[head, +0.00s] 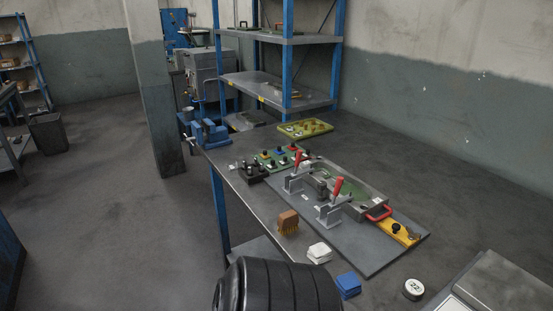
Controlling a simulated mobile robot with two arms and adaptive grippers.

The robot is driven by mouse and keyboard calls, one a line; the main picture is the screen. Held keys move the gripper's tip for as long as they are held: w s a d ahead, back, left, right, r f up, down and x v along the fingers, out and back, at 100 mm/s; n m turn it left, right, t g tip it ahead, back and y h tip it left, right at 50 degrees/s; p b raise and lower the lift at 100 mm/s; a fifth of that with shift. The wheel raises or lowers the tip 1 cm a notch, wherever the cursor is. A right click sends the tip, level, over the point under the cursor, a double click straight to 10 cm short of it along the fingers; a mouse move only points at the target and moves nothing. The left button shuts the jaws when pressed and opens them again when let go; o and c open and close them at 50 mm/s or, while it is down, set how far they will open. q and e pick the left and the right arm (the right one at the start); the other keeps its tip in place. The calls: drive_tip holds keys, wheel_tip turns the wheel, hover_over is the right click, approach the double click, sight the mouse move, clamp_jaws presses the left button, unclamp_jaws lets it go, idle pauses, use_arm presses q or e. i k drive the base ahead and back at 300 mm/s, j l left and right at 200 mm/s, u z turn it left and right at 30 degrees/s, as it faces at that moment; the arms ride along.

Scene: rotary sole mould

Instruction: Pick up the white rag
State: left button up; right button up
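A folded white rag (320,253) lies on the workbench (237,181) near its front edge. It sits between a brown brush (288,222) and a folded blue cloth (347,285), apart from both. The rag is fully visible and nothing touches it from above. Neither of my grippers shows in the head view, so I cannot see whether they are open or shut.
A grey plate with a sole mould (350,192) and red-handled clamps (332,206) stands behind the rag. A round white tin (413,289) is at right. A blue vise (209,132) is at the far end.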

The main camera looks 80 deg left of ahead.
sight(319, 253)
drive_tip(key=u, duration=2.35)
